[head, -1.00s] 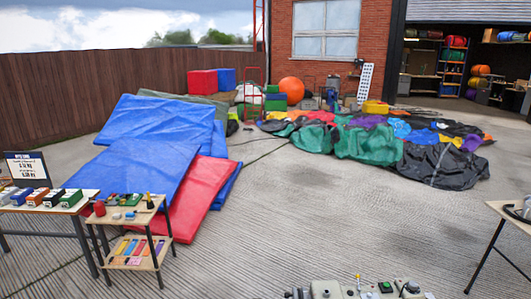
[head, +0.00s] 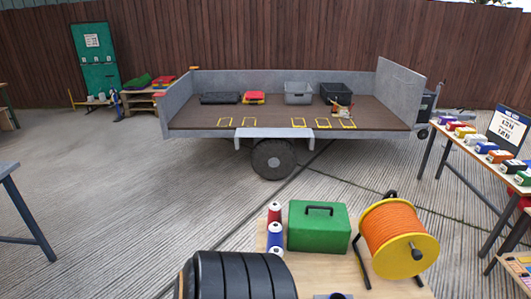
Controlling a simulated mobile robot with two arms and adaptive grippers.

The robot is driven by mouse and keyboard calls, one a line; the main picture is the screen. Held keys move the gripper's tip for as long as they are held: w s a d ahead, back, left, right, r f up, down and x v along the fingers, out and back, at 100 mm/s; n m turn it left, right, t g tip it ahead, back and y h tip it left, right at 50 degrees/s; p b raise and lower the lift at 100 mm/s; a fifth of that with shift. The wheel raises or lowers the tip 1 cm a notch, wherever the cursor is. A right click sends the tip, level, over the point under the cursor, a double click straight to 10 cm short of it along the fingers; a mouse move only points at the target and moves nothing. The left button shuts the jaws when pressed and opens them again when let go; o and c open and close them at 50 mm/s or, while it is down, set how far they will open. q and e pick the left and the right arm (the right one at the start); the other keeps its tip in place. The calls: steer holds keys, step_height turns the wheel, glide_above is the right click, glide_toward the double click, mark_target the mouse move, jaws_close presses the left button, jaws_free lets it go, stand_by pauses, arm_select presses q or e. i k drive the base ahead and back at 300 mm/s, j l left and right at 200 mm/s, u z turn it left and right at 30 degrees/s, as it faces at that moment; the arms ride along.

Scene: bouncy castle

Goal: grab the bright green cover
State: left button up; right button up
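No thing in view is clearly the bright green cover. A green, folded-looking item (head: 137,81) lies on a low wooden stand (head: 136,98) at the far left by the fence, too small to tell for sure. Neither of my grippers is in view.
The near table also holds an orange cord reel (head: 397,236), thread cones (head: 275,230) and black ribbed rolls (head: 240,275). A flatbed trailer (head: 290,112) with bins stands behind. A table of coloured items (head: 490,158) is at right. Concrete at left is mostly free.

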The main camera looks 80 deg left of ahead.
mark_target(320, 227)
steer(key=u, duration=1.9)
